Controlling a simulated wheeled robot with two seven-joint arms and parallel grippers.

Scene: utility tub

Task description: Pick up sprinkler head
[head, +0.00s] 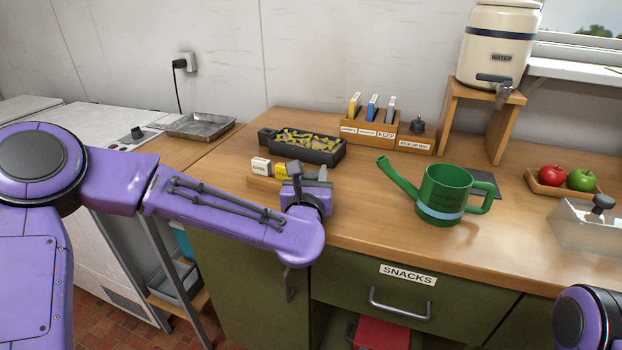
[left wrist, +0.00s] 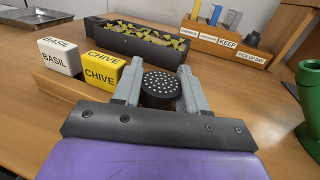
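The sprinkler head is a black round piece with pale holes in its face; it shows in the left wrist view (left wrist: 160,84). My left gripper (head: 308,182) is low over the counter near the front edge. Its two grey fingers stand on either side of the sprinkler head and appear to touch it, with the head filling the gap. In the head view my gripper hides the sprinkler head. Whether it touches the counter I cannot tell. A green watering can (head: 447,194) stands to the right, its bare spout pointing left. My right gripper is out of view.
White basil (head: 261,166) and yellow chive (head: 281,170) blocks stand in a wooden holder beside my left gripper. Behind are a black planter (head: 322,155) and a card box (head: 368,135). A fruit tray (head: 540,186) is far right. Counter between gripper and can is clear.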

